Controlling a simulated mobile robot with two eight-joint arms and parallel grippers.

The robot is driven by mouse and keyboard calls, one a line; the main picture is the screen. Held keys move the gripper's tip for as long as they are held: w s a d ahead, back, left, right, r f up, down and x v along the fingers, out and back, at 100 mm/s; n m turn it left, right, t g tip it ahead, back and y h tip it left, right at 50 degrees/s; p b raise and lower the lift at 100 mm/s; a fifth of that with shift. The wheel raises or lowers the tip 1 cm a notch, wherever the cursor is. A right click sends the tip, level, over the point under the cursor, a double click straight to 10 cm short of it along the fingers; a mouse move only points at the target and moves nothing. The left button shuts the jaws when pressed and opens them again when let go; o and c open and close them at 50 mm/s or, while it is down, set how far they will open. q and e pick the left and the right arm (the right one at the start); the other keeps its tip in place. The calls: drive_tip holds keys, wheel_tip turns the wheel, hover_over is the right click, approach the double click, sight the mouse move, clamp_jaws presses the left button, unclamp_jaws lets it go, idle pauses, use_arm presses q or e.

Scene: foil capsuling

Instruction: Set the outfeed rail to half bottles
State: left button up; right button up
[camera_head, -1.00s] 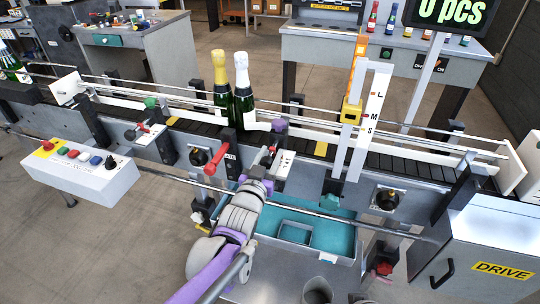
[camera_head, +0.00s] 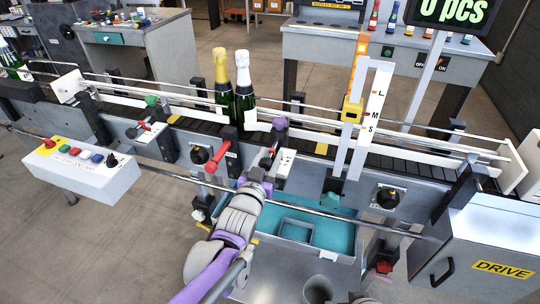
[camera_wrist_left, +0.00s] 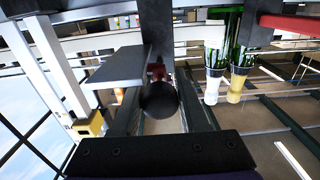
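The conveyor (camera_head: 425,168) runs across the head view with thin metal guide rails (camera_head: 330,113) along it. Near its middle is a rail adjuster (camera_head: 285,162) with a small scale plate, a purple knob (camera_head: 279,123) and a dark lever with a red part (camera_head: 267,161). My left gripper (camera_head: 256,184) is just below and in front of this lever. In the left wrist view a round black knob (camera_wrist_left: 158,99) sits before the palm, with a dark finger-like bar on either side and gaps between. The plate's marks are too small to read. My right gripper is not visible.
Two green bottles, one gold-topped (camera_head: 221,90) and one white-topped (camera_head: 244,92), stand upright on the belt left of the adjuster. A red handle (camera_head: 218,162) is close left of my gripper. A teal tray (camera_head: 335,240) lies below. An L-M-S scale post (camera_head: 372,110) stands right.

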use_arm(q)
drive_tip(key=o, duration=0.4)
drive_tip(key=shift+c, duration=0.2)
drive_tip(key=v, duration=1)
drive_tip(key=shift+s, duration=0.35)
drive_tip(key=shift+a, duration=0.15)
drive_tip(key=s+a+f+n+g+y+p, duration=0.1)
drive_tip(key=s+a+f+g+y+p, duration=0.1)
drive_tip(key=s+a+g, duration=0.4)
drive_tip(key=s+a+f+n+g+y+p, duration=0.2)
drive_tip(key=s+a+f+g+p, duration=0.3)
drive_tip(key=s, duration=0.8)
drive_tip(key=a+f+y, duration=0.1)
drive_tip(key=a+f, duration=0.1)
drive_tip(key=a, duration=0.1)
drive_tip(key=shift+a+n+g+y, duration=0.25)
drive_tip(key=shift+n+g+y, duration=0.05)
drive_tip(key=shift+g, duration=0.1)
